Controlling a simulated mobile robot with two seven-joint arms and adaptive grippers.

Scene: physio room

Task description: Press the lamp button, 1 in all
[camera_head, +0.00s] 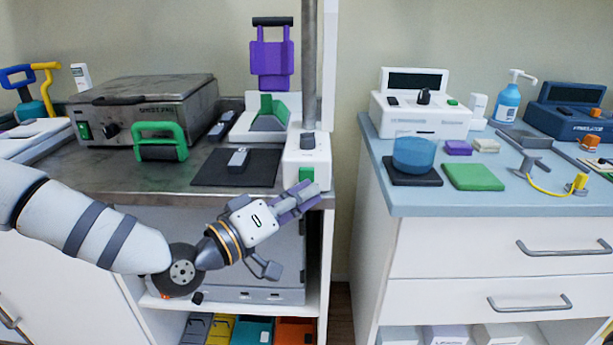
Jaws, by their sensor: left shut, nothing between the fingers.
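A white control box (293,166) stands at the front right corner of the steel-topped counter, by the foot of a grey pole (308,70). It has a grey knob on top and a green button (306,174) on its front. No label shows, so I cannot tell for sure that this is the lamp button. My left gripper (308,192) is shut and empty. Its fingertips are just below the green button in the picture and partly overlap the box's lower front; I cannot tell whether they touch. My right gripper is not in view.

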